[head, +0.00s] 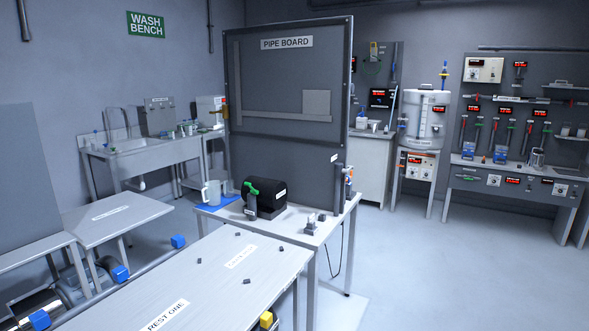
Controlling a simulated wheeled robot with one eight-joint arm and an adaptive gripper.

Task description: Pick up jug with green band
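A pale grey jug (212,192) with a handle stands upright on a blue mat (218,203) at the left end of the pipe board table. No green band can be made out on it at this size. Small pale vessels (567,130) stand on a shelf at the far right, and a metal-grey vessel (536,157) stands on the right-hand bench; no green band can be made out on these either. My gripper is not in view.
A black drum-like device (265,197) with a green handle stands right of the jug. The tall pipe board (290,85) rises behind it. A long table (215,270) fills the near foreground. Open floor (440,270) lies to the right.

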